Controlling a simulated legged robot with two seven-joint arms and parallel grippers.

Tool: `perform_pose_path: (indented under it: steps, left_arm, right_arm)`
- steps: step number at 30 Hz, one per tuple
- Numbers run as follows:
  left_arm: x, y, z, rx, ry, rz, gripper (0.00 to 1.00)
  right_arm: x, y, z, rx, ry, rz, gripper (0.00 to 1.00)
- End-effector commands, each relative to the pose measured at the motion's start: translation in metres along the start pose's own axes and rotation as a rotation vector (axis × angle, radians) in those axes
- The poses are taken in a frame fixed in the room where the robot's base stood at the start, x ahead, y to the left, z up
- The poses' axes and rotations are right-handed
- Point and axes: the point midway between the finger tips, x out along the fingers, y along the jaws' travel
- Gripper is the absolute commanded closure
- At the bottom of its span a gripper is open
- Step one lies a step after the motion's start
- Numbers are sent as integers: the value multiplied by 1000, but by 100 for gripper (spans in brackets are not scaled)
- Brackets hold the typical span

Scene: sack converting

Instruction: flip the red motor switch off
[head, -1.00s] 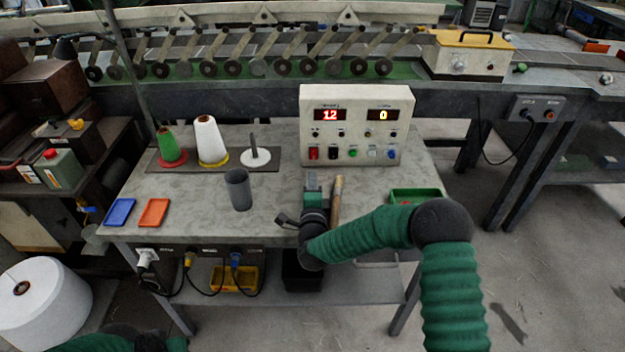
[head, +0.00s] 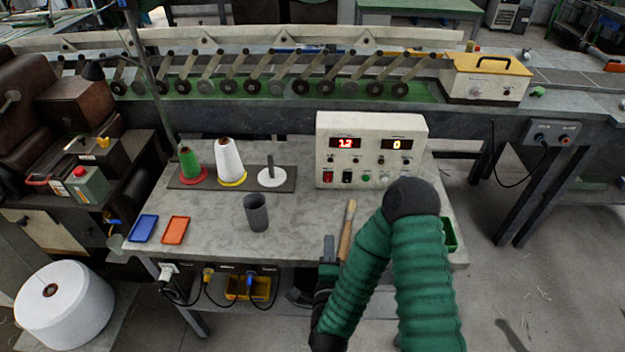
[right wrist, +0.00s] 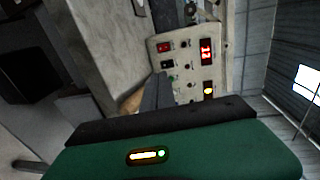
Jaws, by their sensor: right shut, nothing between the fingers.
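The red motor switch (head: 328,176) is at the lower left of the cream control box (head: 410,130), which stands at the back of the grey table. The switch also shows in the right wrist view (right wrist: 165,47); whether it is on or off I cannot tell. My right gripper (head: 329,242) is shut and empty over the table's front part, below and clear of the switch in the head view. Its dark fingers (right wrist: 158,92) point toward the box in the right wrist view. My left gripper is in neither view.
A wooden-handled tool (head: 347,228) lies right beside my right gripper. A grey cup (head: 256,213), cones on a dark board (head: 202,184), blue (head: 143,228) and orange (head: 175,230) trays stand to the left. A green bin (head: 450,236) is at the right edge.

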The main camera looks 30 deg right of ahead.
Motion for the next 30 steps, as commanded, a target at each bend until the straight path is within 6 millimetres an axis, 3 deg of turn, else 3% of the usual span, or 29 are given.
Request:
perform_pose_path:
  steps: [8, 14, 30]
  left_arm:
    - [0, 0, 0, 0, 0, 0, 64]
    - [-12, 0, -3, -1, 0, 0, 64]
    - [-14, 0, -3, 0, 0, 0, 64]
  right_arm:
    - [2, 1, 2, 0, -1, 1, 100]
    - [19, 2, 0, 6, 2, 13, 100]
    - [134, 0, 2, -1, 1, -5, 100]
